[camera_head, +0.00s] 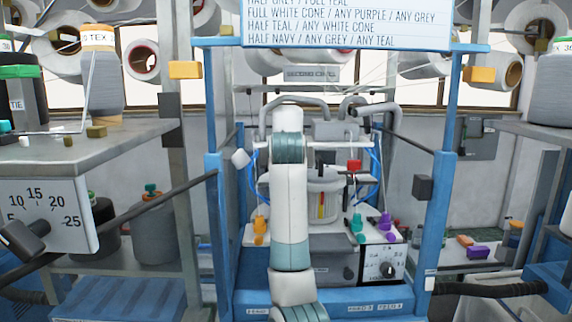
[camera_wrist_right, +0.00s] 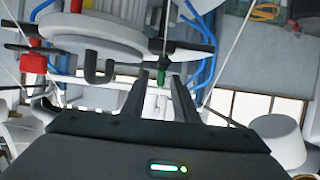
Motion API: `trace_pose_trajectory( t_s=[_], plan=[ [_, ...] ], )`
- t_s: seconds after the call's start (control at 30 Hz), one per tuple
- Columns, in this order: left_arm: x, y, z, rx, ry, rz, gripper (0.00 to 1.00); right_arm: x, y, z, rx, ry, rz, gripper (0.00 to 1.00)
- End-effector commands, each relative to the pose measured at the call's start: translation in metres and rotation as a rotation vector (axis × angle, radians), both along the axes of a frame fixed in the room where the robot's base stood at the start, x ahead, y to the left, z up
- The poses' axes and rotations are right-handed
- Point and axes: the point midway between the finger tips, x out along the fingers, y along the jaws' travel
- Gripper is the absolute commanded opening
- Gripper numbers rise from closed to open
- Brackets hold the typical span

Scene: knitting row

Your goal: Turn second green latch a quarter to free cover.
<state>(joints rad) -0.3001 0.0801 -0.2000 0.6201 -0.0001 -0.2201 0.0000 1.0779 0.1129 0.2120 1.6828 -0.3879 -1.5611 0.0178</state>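A small green latch (camera_wrist_right: 162,80) hangs at the rim of the round white machine part in the right wrist view. My right gripper (camera_wrist_right: 160,88) points toward it. Its two dark fingers are apart, with the latch showing between their tips. I cannot tell whether a finger touches it. In the head view my white and teal arm stands in front of the knitting machine (camera_head: 325,205) and hides the latch and the gripper. I cannot make out the cover's edges clearly. My left gripper is not in view.
A red block (camera_wrist_right: 34,63), a dark hook (camera_wrist_right: 98,72) and blue tubes (camera_wrist_right: 205,70) are near the fingers. In the head view, orange (camera_head: 260,228), teal (camera_head: 357,224) and purple (camera_head: 386,222) pieces stand on the machine's ledge. Blue posts (camera_head: 438,215) flank the machine.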

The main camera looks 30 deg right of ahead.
Motion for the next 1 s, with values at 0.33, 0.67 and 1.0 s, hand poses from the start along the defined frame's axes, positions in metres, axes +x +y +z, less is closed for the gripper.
trace_pose_trajectory(
  t_s=[0.33, 0.67, 1.0],
  plan=[
    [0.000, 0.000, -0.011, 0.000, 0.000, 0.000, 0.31, -0.015, 0.010, 0.007, -0.001, -0.004, 0.000, 0.27],
    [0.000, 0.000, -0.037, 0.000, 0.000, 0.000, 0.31, -0.062, 0.040, 0.028, -0.001, -0.006, 0.001, 0.27],
    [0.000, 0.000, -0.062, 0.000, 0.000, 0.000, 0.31, -0.116, 0.074, 0.055, 0.000, -0.005, 0.001, 0.27]
  ],
)
